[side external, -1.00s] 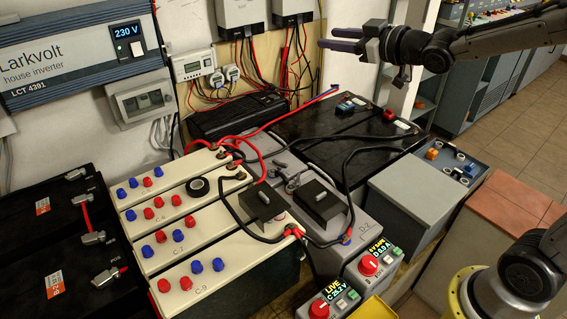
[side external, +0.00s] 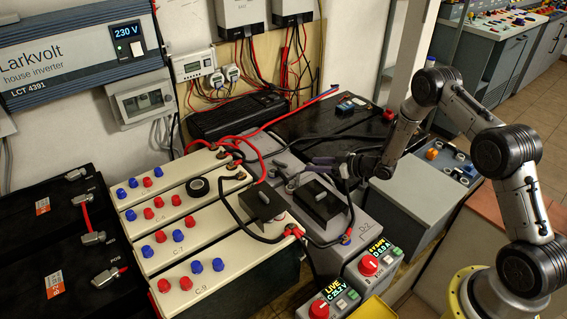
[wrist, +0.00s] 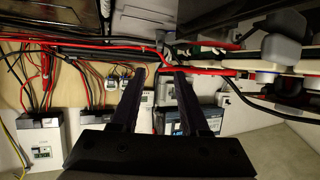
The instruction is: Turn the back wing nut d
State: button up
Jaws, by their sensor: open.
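The grey battery block marked D-2 (side external: 352,243) stands in the middle of the side view. Small grey wing-nut-like fittings (side external: 291,184) sit near its back end, behind a black box with a lever (side external: 322,202). I cannot read a letter d on any of them. My gripper (side external: 312,165) is low over the back of this block, its fingers pointing left, close to the fittings. It is open and empty; the wrist view shows the two dark fingers apart (wrist: 160,75). A large blurred grey fitting (wrist: 280,24) shows at upper right there. Whether any finger touches a fitting cannot be told.
Cream battery blocks (side external: 175,215) with red and blue caps stand to the left. Black and red cables (side external: 352,150) loop around the grey block and near my gripper. A black battery (side external: 300,124) lies behind, and a grey box (side external: 405,195) stands to the right.

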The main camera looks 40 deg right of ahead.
aim_at(280, 162)
jog(key=x, duration=1.3)
jog(key=shift+w+a, duration=0.1)
jog(key=shift+w, duration=0.2)
jog(key=shift+r, duration=0.1)
jog(key=shift+c, duration=0.3)
grip_shut()
